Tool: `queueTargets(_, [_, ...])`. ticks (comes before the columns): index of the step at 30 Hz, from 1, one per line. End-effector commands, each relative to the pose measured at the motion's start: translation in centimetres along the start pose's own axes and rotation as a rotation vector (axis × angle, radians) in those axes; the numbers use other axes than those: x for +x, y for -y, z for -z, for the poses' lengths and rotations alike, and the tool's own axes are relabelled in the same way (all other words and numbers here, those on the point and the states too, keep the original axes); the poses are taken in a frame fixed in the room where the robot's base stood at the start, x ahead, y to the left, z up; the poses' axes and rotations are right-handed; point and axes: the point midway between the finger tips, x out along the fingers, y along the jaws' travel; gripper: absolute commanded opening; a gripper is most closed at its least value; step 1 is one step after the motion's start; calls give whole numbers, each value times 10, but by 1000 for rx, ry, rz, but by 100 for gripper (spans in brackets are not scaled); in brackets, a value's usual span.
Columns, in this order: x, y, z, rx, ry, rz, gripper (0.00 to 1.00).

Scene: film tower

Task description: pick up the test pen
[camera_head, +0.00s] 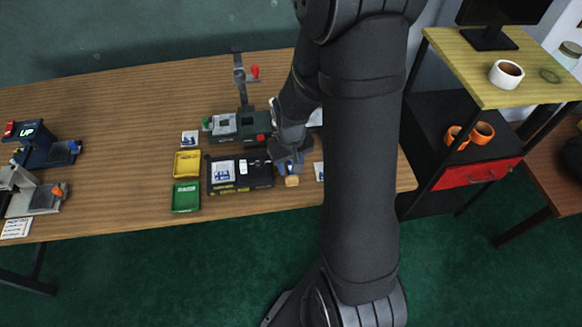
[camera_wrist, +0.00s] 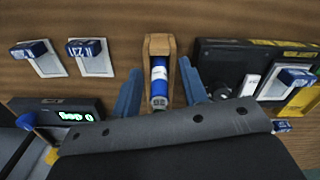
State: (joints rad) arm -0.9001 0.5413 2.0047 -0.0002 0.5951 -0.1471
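The test pen (camera_wrist: 159,82), a blue and white cylinder, sits in a small wooden holder (camera_wrist: 158,46) in the wrist view. My gripper (camera_wrist: 160,68) is open, its two blue fingers apart on either side of the pen and holder. Gaps show between the fingers and the holder, so the pen is not clamped. The pen's near end is close to the dark edge of my wrist. In the head view the holder (camera_head: 292,181) shows just below my gripper (camera_head: 288,167) near the table's front edge; my gripper mostly hides the pen there.
A black tray (camera_head: 263,182) lies left of the holder, with yellow (camera_head: 187,155) and green (camera_head: 186,208) trays further left. A dark device (camera_head: 227,137) stands behind. White cards with blue pieces (camera_wrist: 95,68) and a device with a green display (camera_wrist: 85,116) are left in the wrist view.

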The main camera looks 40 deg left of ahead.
Motion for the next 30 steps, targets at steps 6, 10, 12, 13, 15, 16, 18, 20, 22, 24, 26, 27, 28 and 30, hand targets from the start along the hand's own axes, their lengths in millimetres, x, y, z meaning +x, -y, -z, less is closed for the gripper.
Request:
queueTargets(6, [0,0,0,0,0,0,0])
queueTargets(10, [0,0,0,0,0,0,0])
queueTargets(12, [0,0,0,0,0,0,0])
queueTargets(13, [0,0,0,0,0,0,0])
queueTargets(15, [-1,0,0,0,0,0,0])
queueTargets(16, [-1,0,0,0,0,0,0])
queueTargets(18, [-3,0,0,0,0,0,0])
queueTargets(20, [-6,0,0,0,0,0,0])
queueTargets(22, [-11,0,1,0,-2,0,0])
queueTargets(24, [-17,0,1,0,-2,0,0])
queueTargets(26, [-24,0,1,0,-4,-1,0])
queueTargets(27, [-30,0,1,0,-4,0,0])
queueTargets(28, [-34,0,1,0,-4,0,0])
queueTargets(30, [-45,-2,-1,1,-4,0,0])
